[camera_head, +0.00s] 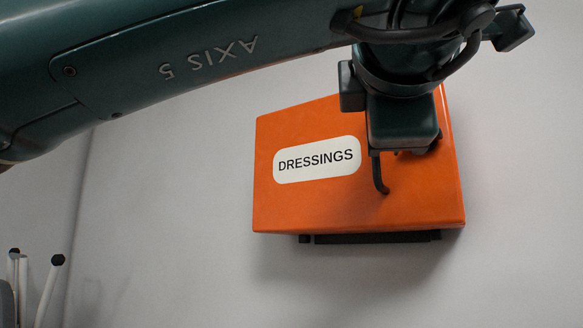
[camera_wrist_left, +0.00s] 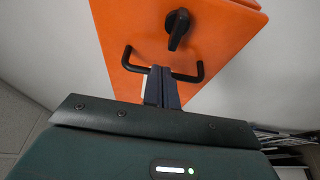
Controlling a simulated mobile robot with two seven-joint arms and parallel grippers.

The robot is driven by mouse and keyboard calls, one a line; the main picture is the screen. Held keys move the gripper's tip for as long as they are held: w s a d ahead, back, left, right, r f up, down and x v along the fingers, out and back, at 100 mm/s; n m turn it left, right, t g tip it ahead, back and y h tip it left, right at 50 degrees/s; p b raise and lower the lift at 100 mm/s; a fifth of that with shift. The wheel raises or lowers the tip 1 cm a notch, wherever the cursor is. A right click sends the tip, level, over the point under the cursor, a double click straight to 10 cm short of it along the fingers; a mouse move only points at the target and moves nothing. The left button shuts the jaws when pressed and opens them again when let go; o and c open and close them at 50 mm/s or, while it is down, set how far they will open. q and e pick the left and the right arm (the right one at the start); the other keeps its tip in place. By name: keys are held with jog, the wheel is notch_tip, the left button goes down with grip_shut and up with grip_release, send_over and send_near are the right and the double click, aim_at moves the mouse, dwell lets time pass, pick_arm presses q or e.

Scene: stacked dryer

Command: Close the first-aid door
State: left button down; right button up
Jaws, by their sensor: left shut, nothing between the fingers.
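The orange first-aid box (camera_head: 310,205) is on the pale wall, with a white "DRESSINGS" label on its front. I cannot tell whether its door is fully closed or slightly ajar. In the left wrist view the orange front (camera_wrist_left: 125,20) carries a dark turn knob (camera_wrist_left: 178,28) and a black bar handle (camera_wrist_left: 188,77). My left gripper (camera_wrist_left: 162,72) is shut and empty, its fingertips in front of the handle's middle; contact is unclear. In the head view its body (camera_head: 403,122) covers the box's right part, and one bent handle end (camera_head: 379,175) shows below it. My right gripper is out of view.
A dark bracket (camera_head: 370,238) sits under the box. White rods with black tips (camera_head: 50,285) stand at the lower left. Dark shelving or stacked items (camera_wrist_left: 285,140) show at the right of the wrist view. The wall around the box is bare.

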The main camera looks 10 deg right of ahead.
pick_arm(q)
jog(key=shift+w+d, duration=0.25)
jog(key=shift+d, duration=0.25)
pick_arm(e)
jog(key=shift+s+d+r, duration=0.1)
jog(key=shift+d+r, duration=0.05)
